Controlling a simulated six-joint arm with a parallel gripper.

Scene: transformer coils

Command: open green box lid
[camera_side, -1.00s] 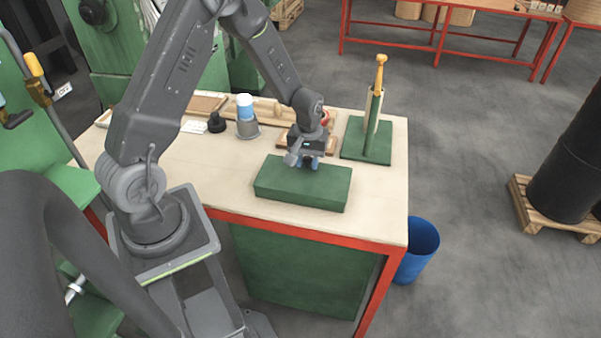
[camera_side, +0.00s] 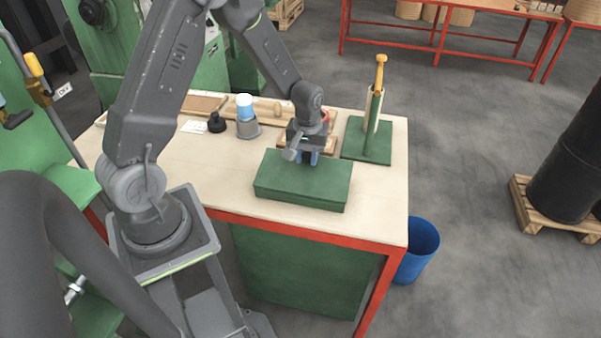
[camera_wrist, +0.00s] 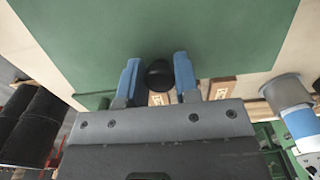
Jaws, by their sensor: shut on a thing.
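The green box (camera_side: 300,193) sits on the pale workbench with its lid (camera_side: 305,175) on top. The lid's far edge looks slightly raised; any gap under it is hidden from the side. My gripper (camera_side: 311,158) is at the lid's far edge. In the wrist view, the blue fingers of my gripper (camera_wrist: 158,78) are on either side of a round black knob (camera_wrist: 158,75) at the edge of the green lid (camera_wrist: 190,35), shut on it.
A green stand (camera_side: 368,150) with a yellow-topped post (camera_side: 380,75) is just right of the gripper. Behind are a grey cup with a blue-and-white item (camera_side: 246,112) and a black knobbed piece (camera_side: 216,122). A blue bin (camera_side: 416,250) stands beside the bench.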

